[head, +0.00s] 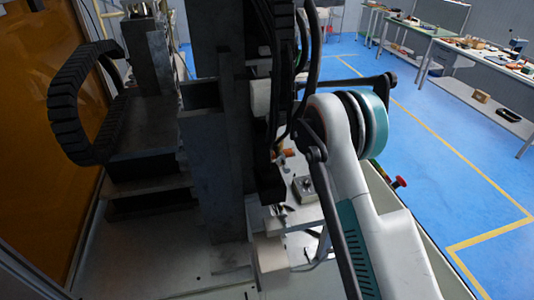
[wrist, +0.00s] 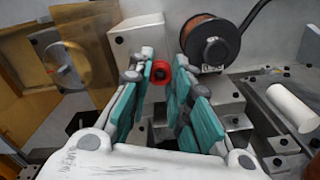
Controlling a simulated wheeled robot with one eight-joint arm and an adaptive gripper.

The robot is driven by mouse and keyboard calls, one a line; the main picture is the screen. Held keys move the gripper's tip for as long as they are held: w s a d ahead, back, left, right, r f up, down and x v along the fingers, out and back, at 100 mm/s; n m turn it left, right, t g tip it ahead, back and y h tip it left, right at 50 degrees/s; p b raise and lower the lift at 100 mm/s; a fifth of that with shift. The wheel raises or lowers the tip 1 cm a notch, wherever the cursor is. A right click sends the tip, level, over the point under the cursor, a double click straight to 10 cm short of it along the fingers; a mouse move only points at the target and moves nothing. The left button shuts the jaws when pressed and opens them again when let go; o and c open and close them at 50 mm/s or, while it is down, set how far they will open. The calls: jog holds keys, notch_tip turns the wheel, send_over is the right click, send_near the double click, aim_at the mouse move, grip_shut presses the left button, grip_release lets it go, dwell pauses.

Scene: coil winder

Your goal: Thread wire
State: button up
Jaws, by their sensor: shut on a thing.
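In the wrist view, my gripper (wrist: 160,82) has its teal-padded fingers on either side of a small red round piece (wrist: 160,66) with a dark centre. The fingers are closed on it, though the contact itself is hard to see. A spool of copper-coloured wire (wrist: 197,35) with a dark round hub sits just beyond and right of the fingertips. No loose strand of wire can be made out. In the head view, my arm and the machine hide the gripper's fingertips.
In the wrist view, a white cylinder (wrist: 294,108) and metal blocks lie right of the gripper; an amber plate (wrist: 88,55) stands left. In the head view, a dark machine column (head: 218,150) stands close to my arm. A red button (head: 399,181) is at the right edge.

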jog(key=shift+f, duration=0.15)
jog(key=o, duration=0.7)
notch_tip(320, 180, up, 12)
dwell(0.4)
